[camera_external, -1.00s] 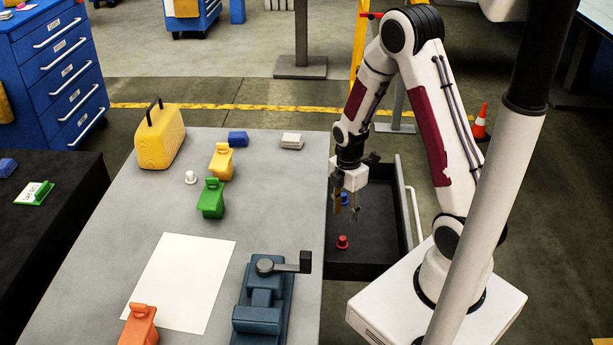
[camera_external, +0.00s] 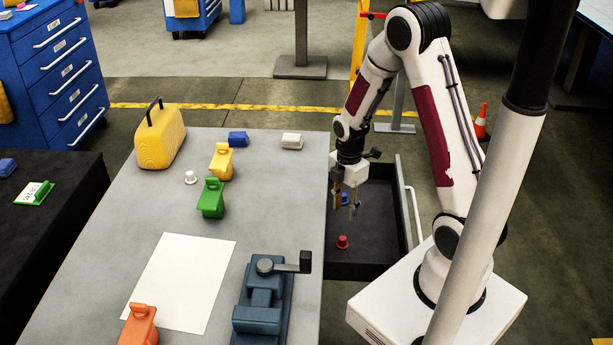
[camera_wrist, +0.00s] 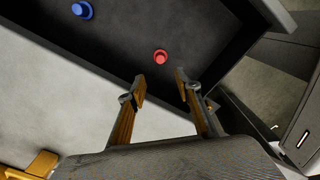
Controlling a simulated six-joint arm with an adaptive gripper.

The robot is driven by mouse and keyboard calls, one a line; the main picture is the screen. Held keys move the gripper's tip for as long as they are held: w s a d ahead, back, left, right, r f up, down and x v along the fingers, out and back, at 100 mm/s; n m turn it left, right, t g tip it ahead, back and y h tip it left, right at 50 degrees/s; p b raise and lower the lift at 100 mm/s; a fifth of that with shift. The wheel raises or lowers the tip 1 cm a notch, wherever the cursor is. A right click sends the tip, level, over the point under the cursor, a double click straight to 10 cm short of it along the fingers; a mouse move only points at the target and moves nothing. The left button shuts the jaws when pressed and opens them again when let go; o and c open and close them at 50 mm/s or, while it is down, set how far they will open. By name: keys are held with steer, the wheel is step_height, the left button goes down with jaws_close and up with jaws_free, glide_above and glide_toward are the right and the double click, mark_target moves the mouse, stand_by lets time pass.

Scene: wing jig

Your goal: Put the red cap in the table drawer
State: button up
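The red cap (camera_external: 342,242) lies on the dark floor of the open table drawer (camera_external: 372,268). It also shows in the wrist view (camera_wrist: 161,57), beyond my fingertips and apart from them. My gripper (camera_external: 345,208) is above the drawer, close to the table's right edge, pointing down. Its two fingers (camera_wrist: 160,82) are spread with nothing between them. A blue cap (camera_wrist: 82,10) also lies in the drawer; in the external view (camera_external: 345,198) it is partly hidden behind my gripper.
The grey table (camera_external: 270,190) holds a white cap (camera_external: 190,177), green (camera_external: 210,198) and yellow (camera_external: 221,162) bottle-shaped pieces, a yellow case (camera_external: 160,138) and a blue vise (camera_external: 263,305). A white sheet (camera_external: 180,280) lies in front. The drawer handle (camera_external: 414,215) is at the right.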

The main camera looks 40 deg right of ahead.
steer(key=s+a+r+m+t, duration=0.1)
steer(key=s+r+m, duration=0.25)
steer(key=r, duration=0.45)
steer(key=s+a+r+m+t, duration=0.2)
steer(key=r+m, duration=0.3)
steer(key=r, duration=0.3)
steer(key=s+a+r+m+t, duration=0.1)
steer(key=s+r+m, duration=0.25)
steer(key=r, duration=0.45)
steer(key=s+a+r+m+t, duration=0.1)
steer(key=s+r+m, duration=0.3)
steer(key=s, duration=0.3)
steer(key=shift+r+m+t, duration=0.2)
steer(key=shift+m+t, duration=0.1)
steer(key=shift+m, duration=0.6)
